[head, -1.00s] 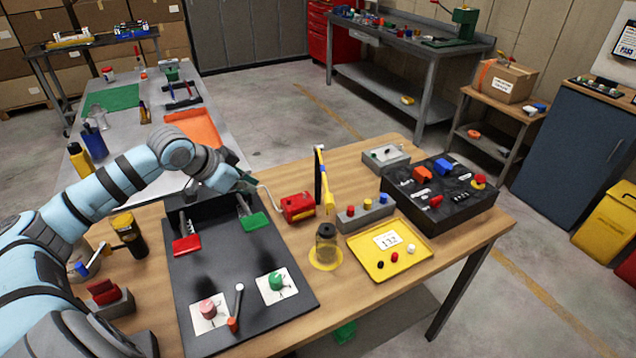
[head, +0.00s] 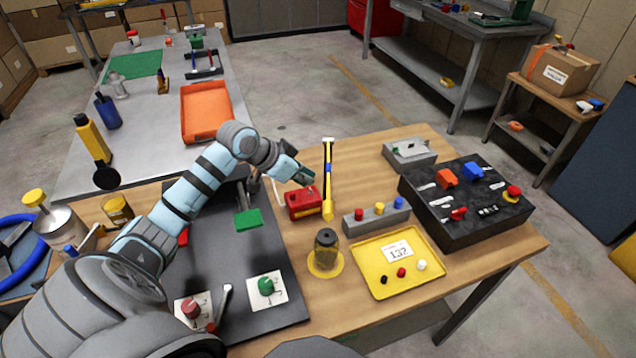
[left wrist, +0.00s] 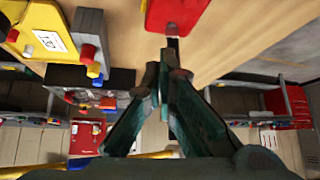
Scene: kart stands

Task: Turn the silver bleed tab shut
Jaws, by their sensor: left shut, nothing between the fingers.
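The red block (head: 303,203) sits on the wooden table, right of the black pedal board. A pale bent rod seen at its left side earlier is now largely hidden by my arm; I cannot make out a silver tab for certain. My left gripper (head: 306,178) is shut and empty, just above and behind the red block. In the left wrist view the closed fingertips (left wrist: 165,68) point at the red block (left wrist: 175,15), with a small dark piece in front of it. I cannot tell whether they touch. My right gripper is out of view.
A yellow-and-black upright tool (head: 327,180) stands close right of the red block. A button bar (head: 376,216), a jar (head: 327,250), a yellow tray (head: 385,285) and a black switch box (head: 465,220) are nearby.

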